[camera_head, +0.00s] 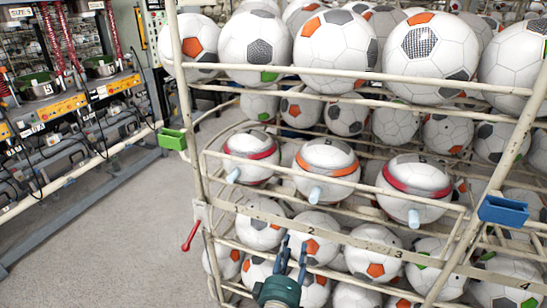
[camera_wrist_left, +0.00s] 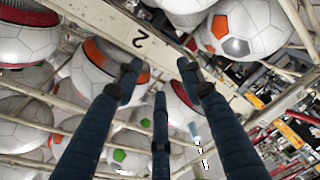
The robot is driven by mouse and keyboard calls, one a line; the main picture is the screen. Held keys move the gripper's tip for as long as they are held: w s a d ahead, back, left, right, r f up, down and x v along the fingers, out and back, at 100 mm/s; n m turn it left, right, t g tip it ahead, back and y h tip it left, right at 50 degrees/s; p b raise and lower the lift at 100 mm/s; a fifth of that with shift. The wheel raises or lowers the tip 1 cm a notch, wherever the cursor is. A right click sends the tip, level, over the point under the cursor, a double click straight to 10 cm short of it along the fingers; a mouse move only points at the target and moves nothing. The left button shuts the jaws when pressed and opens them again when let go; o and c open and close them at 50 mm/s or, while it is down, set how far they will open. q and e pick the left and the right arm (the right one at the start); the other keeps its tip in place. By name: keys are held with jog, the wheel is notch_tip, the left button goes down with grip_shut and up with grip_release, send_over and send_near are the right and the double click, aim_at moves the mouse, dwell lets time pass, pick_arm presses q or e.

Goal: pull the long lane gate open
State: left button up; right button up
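The long lane gate looks to be the pale numbered bar (camera_head: 348,241) across the front of the ball rack, marked 2, 3 and 4. It slopes down to the right. My left gripper (camera_head: 291,250) comes up from the bottom edge, its fingertips by the bar near the 2. In the left wrist view the bar (camera_wrist_left: 157,50) runs diagonally behind the three spread dark fingers of this gripper (camera_wrist_left: 160,70). The fingers are open; I cannot tell whether they touch the bar. A red handle (camera_head: 191,236) hangs at the rack's left post. My right gripper is not in view.
The rack (camera_head: 187,110) is filled with white footballs (camera_head: 335,45) on several levels. A green bin (camera_head: 172,138) and a blue bin (camera_head: 503,210) are fixed to its posts. Grey floor (camera_head: 110,240) is clear at left, before a workbench (camera_head: 80,115).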

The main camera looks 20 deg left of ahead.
aim_at(273, 168)
pick_arm(q)
jog(key=w+a+r+n+t+y+p, duration=0.1)
jog(key=a+r+n+y, duration=0.25)
jog(key=r, duration=0.55)
jog(key=a+r+n+y+p, duration=0.1)
jog(key=a+r+n+y, duration=0.15)
jog(key=r+n, duration=0.45)
jog(key=shift+m+h, duration=0.3)
jog(key=shift+m, duration=0.65)
jog(key=x, duration=0.3)
jog(key=r+x, duration=0.1)
jog(key=x, duration=0.3)
jog(key=r+p+x, duration=0.1)
jog(key=x, duration=0.3)
jog(key=shift+r, duration=0.25)
grip_shut()
